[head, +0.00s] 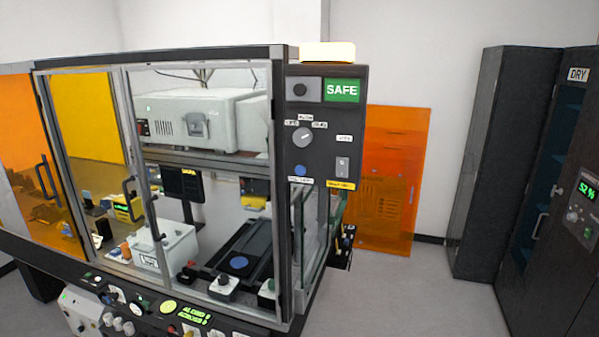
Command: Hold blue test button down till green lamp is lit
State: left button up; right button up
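A blue round button (300,170) sits low on the dark control panel (325,135) at the upper right corner of the enclosure, with a small label under it. At the panel's top right is a green sign reading SAFE (342,90). I cannot tell which of these is the task's green lamp. Neither of my grippers is in view, and nothing touches the blue button.
The panel also has a rotary knob (302,134) and a switch (342,167). The glass enclosure (280,200) holds instruments. A lower console (180,315) carries knobs and green readouts. An orange panel (392,180) and dark cabinet (490,160) stand right. Floor between is clear.

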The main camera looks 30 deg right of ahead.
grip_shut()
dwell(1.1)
